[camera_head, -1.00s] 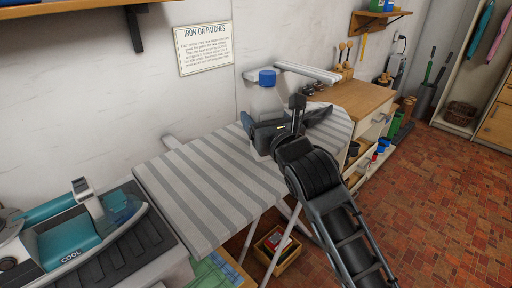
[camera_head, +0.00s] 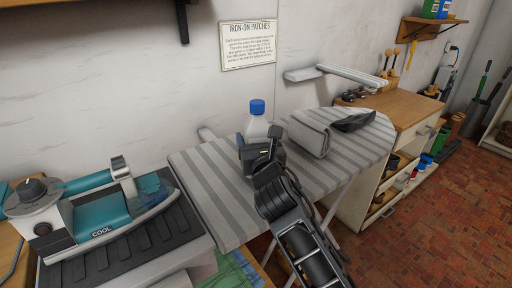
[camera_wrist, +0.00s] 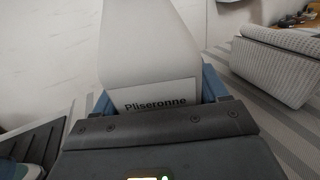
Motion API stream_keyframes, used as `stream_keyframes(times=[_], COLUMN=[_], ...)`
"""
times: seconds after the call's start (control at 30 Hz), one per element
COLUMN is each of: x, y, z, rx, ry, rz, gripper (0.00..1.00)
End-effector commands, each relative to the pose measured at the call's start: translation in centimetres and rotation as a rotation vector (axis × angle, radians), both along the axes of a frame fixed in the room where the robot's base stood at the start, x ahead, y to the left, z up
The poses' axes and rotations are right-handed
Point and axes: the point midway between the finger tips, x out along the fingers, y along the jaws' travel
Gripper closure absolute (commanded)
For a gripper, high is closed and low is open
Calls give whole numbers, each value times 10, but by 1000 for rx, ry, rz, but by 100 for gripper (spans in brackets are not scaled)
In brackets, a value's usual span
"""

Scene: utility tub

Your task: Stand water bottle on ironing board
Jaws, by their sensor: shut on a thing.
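The water bottle (camera_head: 257,126) is pale with a blue cap and stands upright over the ironing board (camera_head: 212,188), which has grey and white stripes. In the wrist view the bottle (camera_wrist: 146,45) shows a white label reading "Pliseronne". My gripper (camera_head: 260,146) is shut on the bottle, with a blue finger on each side in the wrist view. The gripper hides the bottle's lower part and base, so I cannot tell whether it touches the board.
A teal iron (camera_head: 100,212) rests on a dark ribbed pad at left. The board's near-left end is bare. A wooden-topped cabinet (camera_head: 398,107) stands beyond.

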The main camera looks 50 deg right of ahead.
Motion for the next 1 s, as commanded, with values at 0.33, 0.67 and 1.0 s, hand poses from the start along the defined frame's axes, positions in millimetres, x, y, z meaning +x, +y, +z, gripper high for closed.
stream_keyframes(times=[0.33,0.67,1.0], x=[0,0,0], y=[-1,-1,-1], z=[-14,-18,-16], rx=[-1,-1,0], ry=[-3,-1,-1], rz=[-1,-1,-1], gripper=[74,10,2])
